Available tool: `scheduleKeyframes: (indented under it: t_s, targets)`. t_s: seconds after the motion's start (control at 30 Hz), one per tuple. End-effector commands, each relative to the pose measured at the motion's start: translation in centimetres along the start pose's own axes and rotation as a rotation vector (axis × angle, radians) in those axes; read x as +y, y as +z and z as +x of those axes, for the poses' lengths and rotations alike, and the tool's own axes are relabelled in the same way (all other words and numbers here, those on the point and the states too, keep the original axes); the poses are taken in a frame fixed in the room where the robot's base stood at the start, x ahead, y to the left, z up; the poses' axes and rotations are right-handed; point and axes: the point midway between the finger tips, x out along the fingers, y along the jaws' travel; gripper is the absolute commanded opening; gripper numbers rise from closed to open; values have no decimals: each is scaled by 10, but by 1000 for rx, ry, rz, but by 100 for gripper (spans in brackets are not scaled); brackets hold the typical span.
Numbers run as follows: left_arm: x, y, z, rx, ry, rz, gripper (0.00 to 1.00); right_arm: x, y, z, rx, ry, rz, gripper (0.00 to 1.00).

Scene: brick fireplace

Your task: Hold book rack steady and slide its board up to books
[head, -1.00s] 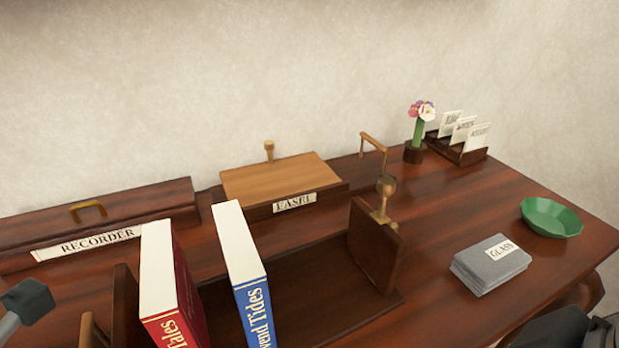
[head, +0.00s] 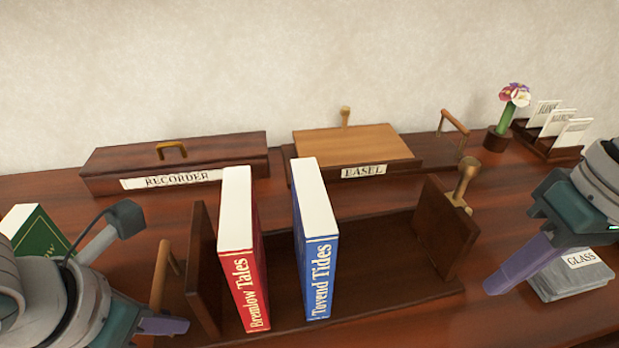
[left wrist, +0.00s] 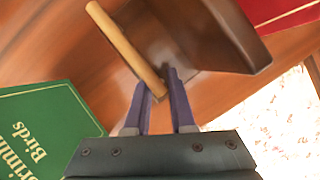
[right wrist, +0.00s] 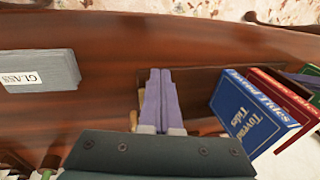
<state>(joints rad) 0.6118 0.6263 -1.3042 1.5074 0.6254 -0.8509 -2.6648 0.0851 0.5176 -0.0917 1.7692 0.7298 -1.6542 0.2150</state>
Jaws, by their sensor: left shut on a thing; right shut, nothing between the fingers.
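The dark wood book rack (head: 385,295) lies on the desk with a fixed end panel (head: 203,265) at left. A red book (head: 240,270) and a blue book (head: 318,255) stand in it, with a gap between them. The sliding board (head: 440,235) with a brass knob (head: 466,180) stands at the right end, well apart from the blue book. My left gripper (head: 185,325) is shut on the tan handle (left wrist: 125,48) outside the left end panel. My right gripper (head: 490,288) is shut and empty, right of the board; its closed fingers (right wrist: 160,75) show in the right wrist view.
A recorder case (head: 215,150) and an easel (head: 360,145) lie behind the rack. A green book (head: 38,232) is at left. A grey stack labelled GLASS (head: 570,280) lies below the right gripper. A flower vase (head: 497,138) and card holder (head: 545,145) stand at back right.

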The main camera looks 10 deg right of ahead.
Motion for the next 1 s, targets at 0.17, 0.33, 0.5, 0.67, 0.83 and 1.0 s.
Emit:
scheduleKeyframes:
  t_s: [0.17,0.33,0.5,0.67,0.83,1.0]
  targets:
    - [1,-2,0,4,3,0,0,34,-50,-50,4,-101,200,0]
    - [1,-1,1,3,3,0,0,46,-72,-85,22,-187,313,0]
    - [1,-1,1,3,3,0,0,47,-78,-93,29,-220,347,0]
    - [1,-1,1,3,3,0,0,44,-79,-76,27,-222,349,0]
    - [1,-1,1,3,3,0,0,38,-81,-50,26,-222,347,0]
    - [1,-1,1,3,3,0,0,33,-82,-28,27,-220,346,0]
